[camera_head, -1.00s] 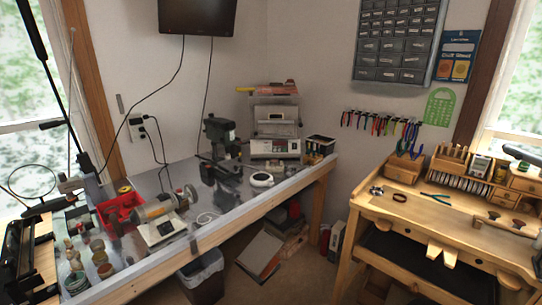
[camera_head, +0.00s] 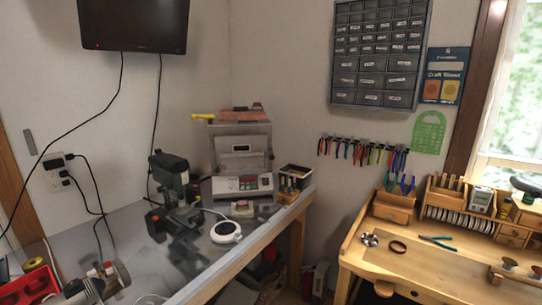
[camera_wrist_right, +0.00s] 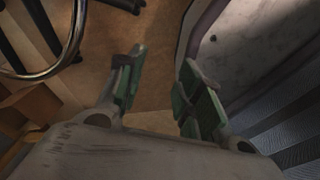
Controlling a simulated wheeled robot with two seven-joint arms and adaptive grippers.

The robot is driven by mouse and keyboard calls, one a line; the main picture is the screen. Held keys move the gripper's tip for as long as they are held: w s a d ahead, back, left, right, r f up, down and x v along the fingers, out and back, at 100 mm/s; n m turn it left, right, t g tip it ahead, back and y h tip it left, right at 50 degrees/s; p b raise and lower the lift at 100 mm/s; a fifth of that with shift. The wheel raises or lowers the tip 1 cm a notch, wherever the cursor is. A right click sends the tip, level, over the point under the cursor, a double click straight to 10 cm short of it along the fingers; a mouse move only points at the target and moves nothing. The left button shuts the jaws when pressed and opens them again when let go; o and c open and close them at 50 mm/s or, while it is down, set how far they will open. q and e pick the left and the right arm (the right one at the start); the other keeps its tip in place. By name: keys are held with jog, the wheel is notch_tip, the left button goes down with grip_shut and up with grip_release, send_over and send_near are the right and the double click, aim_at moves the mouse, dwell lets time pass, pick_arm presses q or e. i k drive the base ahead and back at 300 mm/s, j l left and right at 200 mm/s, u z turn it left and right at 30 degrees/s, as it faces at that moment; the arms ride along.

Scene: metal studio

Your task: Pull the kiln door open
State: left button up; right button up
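The kiln (camera_head: 240,162) is a small pale box at the far end of the metal bench in the head view. Its front door (camera_head: 241,148) appears shut and has a small light plate or window.
A drill press (camera_head: 172,185) stands left of the kiln, and a round white device (camera_head: 226,232) lies in front. A box of tools (camera_head: 295,178) sits to its right. A yellow-handled tool (camera_head: 203,116) lies on top. A wooden workbench (camera_head: 400,262) stands at right.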

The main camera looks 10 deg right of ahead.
aim_at(226, 145)
jog(key=i+l, duration=0.1)
jog(key=i, duration=0.45)
jog(key=i+l+z, duration=0.2)
jog(key=i+l, duration=0.15)
